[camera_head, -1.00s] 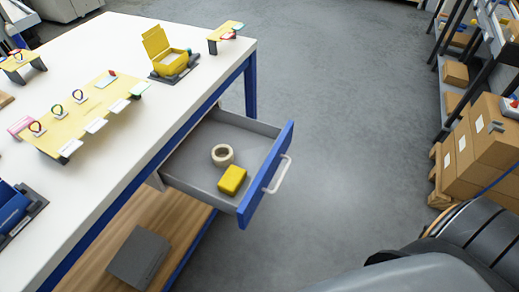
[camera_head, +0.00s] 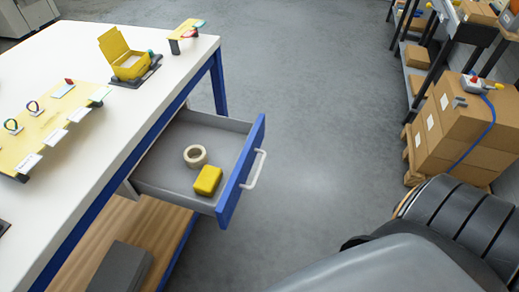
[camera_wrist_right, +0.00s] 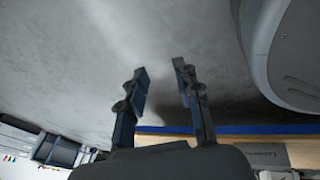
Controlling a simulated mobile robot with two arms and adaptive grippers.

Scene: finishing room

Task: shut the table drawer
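The table drawer (camera_head: 165,178) is pulled well out from under the white-topped table (camera_head: 75,75). It has a grey inside, a blue front (camera_head: 241,172) and a pale bar handle (camera_head: 256,168). A tape roll (camera_head: 195,156) and a yellow block (camera_head: 208,180) lie in it. My right gripper (camera_wrist_right: 158,72) shows in the right wrist view with its two dark fingers apart and nothing between them; bare floor lies beyond them. It does not show in the head view, and no drawer handle is clear in the wrist view. My left gripper is not in view.
A yellow open box (camera_head: 130,65) and a yellow board (camera_head: 45,130) stand on the tabletop. A dark grey box (camera_head: 120,268) sits on the wooden lower shelf (camera_head: 140,230). Cardboard boxes (camera_head: 465,125) are stacked at right. The floor (camera_head: 310,130) beside the drawer is clear.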

